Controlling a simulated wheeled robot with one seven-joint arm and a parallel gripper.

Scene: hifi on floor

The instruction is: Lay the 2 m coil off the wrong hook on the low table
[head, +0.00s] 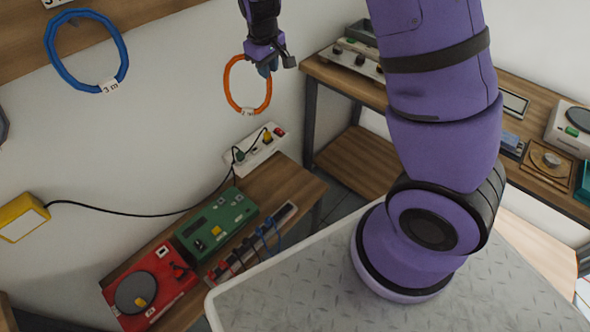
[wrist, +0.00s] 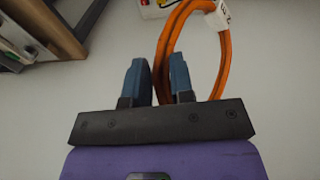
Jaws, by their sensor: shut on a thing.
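An orange coil (head: 227,86) with a white tag hangs from my gripper (head: 267,66) in front of the white wall. In the wrist view the orange coil (wrist: 226,62) passes by the blue fingers of my gripper (wrist: 158,78), which are shut on it; the exact grip spot is partly hidden. The tag's writing is too small to read surely. No hook touches the coil in view. The low table (head: 288,178), of brown wood, stands below the coil, with a bare patch at its far right end.
A blue coil (head: 57,62) tagged 3 m hangs from the wall board (head: 20,48). The low table bears a red device (head: 160,287), a green device (head: 222,222) and a rack with leads. A power strip (head: 262,150) is behind. A higher bench (head: 335,78) stands right.

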